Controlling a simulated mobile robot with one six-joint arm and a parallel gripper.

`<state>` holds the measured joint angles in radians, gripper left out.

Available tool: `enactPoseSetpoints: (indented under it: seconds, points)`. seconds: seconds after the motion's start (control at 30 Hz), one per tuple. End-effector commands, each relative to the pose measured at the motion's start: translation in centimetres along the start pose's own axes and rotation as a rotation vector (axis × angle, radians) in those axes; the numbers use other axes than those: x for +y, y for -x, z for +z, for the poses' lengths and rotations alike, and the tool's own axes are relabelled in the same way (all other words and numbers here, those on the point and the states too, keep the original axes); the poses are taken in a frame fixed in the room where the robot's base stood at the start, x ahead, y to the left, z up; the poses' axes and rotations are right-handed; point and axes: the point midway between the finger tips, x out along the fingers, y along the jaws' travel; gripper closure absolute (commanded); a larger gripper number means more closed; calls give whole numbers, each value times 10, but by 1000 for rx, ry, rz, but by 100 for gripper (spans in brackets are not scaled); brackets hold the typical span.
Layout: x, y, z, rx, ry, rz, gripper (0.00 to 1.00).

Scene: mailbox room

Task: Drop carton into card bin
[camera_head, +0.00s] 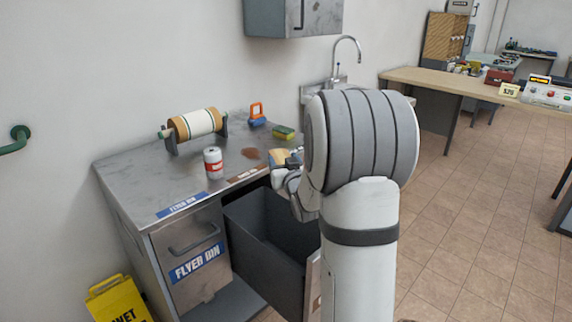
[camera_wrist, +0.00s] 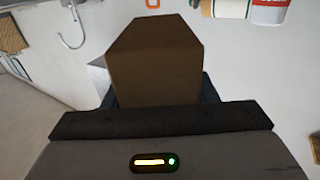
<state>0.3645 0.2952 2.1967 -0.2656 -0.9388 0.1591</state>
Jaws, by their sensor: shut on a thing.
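A brown carton (camera_wrist: 153,62) fills the middle of the wrist view, between the dark fingers of my gripper (camera_wrist: 158,98). My gripper is shut on it. In the head view the tan carton (camera_head: 277,157) shows just left of my arm, above the counter's front edge. My arm hides part of the gripper (camera_head: 290,166) there. An open, deep grey drawer (camera_head: 262,250) is pulled out below the counter. A brown label (camera_head: 246,174) on the counter edge above it is too small to read surely. My arm covers the drawer's right side.
The metal counter (camera_head: 130,177) holds a white-red can (camera_head: 213,163), a paper roll (camera_head: 196,123), an orange item (camera_head: 257,113), a sponge (camera_head: 284,132) and a brown stain (camera_head: 250,153). Left of the open drawer is the shut flyer bin (camera_head: 192,262). A yellow sign (camera_head: 117,300) stands front left.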

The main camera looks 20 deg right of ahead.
Motion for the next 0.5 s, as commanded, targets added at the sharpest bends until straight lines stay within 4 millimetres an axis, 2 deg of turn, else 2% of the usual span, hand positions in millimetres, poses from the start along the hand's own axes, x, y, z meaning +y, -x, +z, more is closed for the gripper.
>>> enactPoseSetpoints:
  seconds: [0.5]
  points:
    - [6,1,54,-2,-1,10,70]
